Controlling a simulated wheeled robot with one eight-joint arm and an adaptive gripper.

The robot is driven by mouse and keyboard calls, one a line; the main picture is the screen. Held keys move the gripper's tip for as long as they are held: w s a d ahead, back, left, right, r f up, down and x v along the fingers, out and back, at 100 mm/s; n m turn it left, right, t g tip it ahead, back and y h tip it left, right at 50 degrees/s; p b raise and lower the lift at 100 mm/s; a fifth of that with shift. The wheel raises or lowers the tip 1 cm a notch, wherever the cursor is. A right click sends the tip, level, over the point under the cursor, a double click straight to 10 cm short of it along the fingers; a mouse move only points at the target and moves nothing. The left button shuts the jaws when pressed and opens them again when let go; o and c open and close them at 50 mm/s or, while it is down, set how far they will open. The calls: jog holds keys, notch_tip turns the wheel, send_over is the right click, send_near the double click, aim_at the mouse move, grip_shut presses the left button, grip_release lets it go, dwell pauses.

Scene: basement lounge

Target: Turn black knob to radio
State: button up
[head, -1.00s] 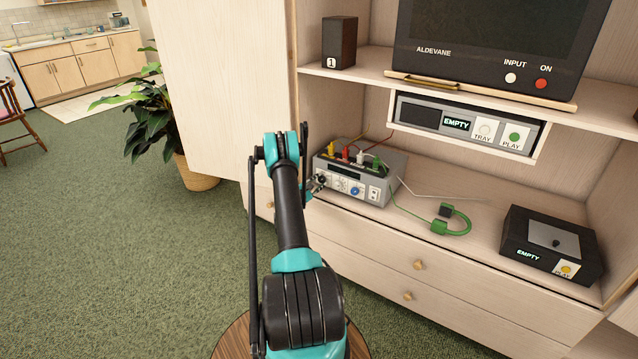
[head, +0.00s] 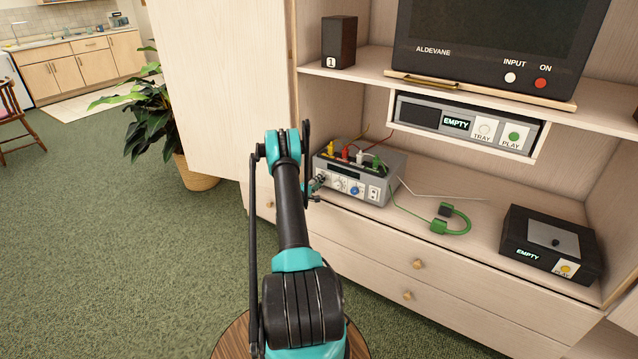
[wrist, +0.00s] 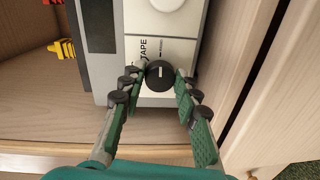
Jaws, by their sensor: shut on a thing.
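The black knob (wrist: 160,76) is on the pale front panel of a grey box (head: 390,161), with a short white pointer mark on its face. My gripper (wrist: 158,80) is shut on the black knob, one green-and-black finger on each side. In the head view my gripper (head: 318,184) is at the left end of the box's front, and the knob is hard to make out there.
A white knob (wrist: 168,3) and a blue knob (head: 355,190) are on the same panel. Coloured plugs (head: 345,152) stand on the box's top. A green-ended cable (head: 455,222) and a black player (head: 550,243) lie to the right on the shelf. A cabinet side is close by.

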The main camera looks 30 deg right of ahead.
jog(key=shift+m, duration=0.4)
jog(key=o, duration=1.2)
jog(key=shift+c, duration=0.2)
notch_tip(320, 180, up, 10)
dwell(0.3)
